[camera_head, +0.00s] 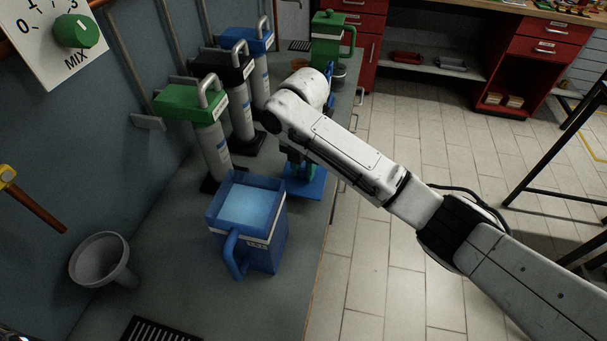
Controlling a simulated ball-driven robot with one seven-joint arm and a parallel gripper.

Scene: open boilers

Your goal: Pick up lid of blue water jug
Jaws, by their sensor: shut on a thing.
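The blue water jug (262,255) stands upright on the grey counter, with its handle toward the lower left. Its top is open and light blue water shows inside. The blue lid (312,188) is a flat square plate behind and to the right of the jug, apart from its opening. My gripper (297,172) is just above the plate, under my arm's wrist, and is shut on the lid. The arm hides much of the gripper, and the exact grip point is hard to make out.
Three dispensers with green (190,103), black (224,67) and blue (247,40) tops stand along the wall. A green jug (332,42) is at the back. A grey funnel (101,262) lies front left, near a black grate (160,330). Tiled floor (380,270) lies right of the counter.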

